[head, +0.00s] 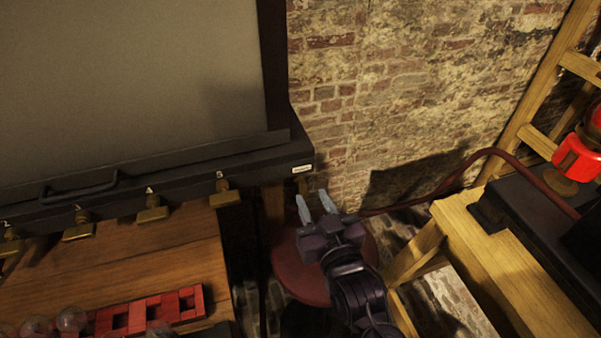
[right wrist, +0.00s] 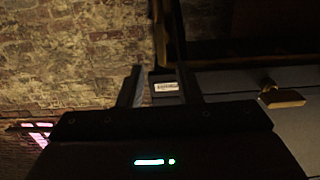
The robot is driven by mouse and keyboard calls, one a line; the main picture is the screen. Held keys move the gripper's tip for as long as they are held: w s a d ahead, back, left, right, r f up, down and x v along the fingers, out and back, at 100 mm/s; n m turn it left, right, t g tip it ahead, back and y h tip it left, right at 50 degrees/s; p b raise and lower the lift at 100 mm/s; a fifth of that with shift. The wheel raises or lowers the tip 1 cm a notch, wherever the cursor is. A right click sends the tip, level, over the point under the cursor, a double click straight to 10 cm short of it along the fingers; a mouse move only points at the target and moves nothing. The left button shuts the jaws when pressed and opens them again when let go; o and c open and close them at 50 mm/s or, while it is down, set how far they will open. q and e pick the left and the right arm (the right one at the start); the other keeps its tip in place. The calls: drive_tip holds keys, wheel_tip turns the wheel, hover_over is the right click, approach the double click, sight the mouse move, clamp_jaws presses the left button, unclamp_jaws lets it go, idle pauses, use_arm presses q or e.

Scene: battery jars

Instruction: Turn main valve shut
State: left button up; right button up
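Several brass valve handles stick out along the front of a dark cabinet (head: 200,168) on the left. The rightmost handle (head: 225,194) has a 5 above it, and the one to its left (head: 152,209) has a 4. A small white label (head: 301,169) sits at the cabinet's right end; I cannot read it. I cannot tell which valve is the main one. My right gripper (head: 315,204) is open and empty, below and right of that label. In the right wrist view, the label (right wrist: 166,87) shows between the fingers and a brass handle (right wrist: 283,97) lies to the right. My left gripper is out of view.
A wooden bench (head: 160,255) carries a red rack (head: 150,312) and glass globes. A round dark red surface (head: 297,280) lies below my right gripper. On the right are a wooden table (head: 510,275), a black box, a red hose (head: 455,178) and a red lamp-like object (head: 577,158). A brick wall stands behind.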

sight(303, 179)
drive_tip(key=shift+w+a+r, duration=0.2)
drive_tip(key=shift+r, duration=0.05)
drive_tip(key=p+x, duration=0.2)
drive_tip(key=x, duration=0.4)
drive_tip(key=shift+r, duration=0.2)
drive_tip(key=shift+w+a+f, duration=0.1)
drive_tip(key=shift+w+a, duration=0.15)
drive_tip(key=shift+w, duration=0.4)
clamp_jaws()
